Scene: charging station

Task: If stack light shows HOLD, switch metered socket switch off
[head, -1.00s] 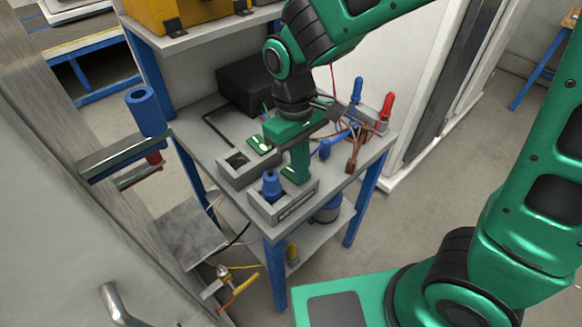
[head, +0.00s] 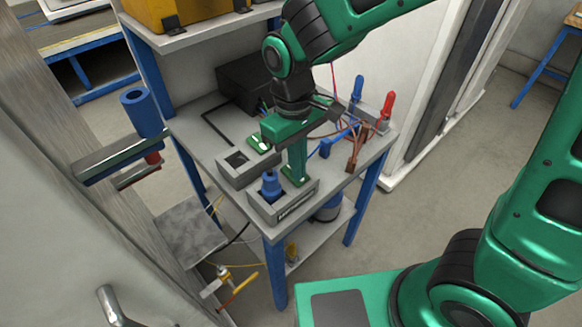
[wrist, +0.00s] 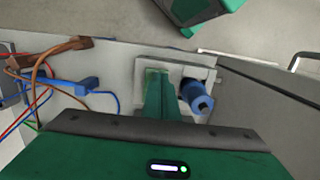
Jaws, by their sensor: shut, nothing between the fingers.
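The front grey socket box (head: 268,212) sits at the bench's near corner, with a dark label too small to read. A blue plug (head: 271,187) stands upright in it; the plug also shows in the wrist view (wrist: 196,97). A green switch (head: 287,178) is beside the plug, partly hidden by my gripper (head: 296,180). My gripper is shut and empty, fingers pointing down over that switch; contact and switch position cannot be told. A second socket box (head: 233,180) with a green switch (head: 260,143) is behind. I cannot make out a stack light or its state.
Blue (head: 357,88) and red (head: 388,104) connectors with loose wires crowd the bench's right side. A black box (head: 240,82) stands at the back. A bracket holding a blue cylinder (head: 141,112) juts from the left. Floor is clear at right.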

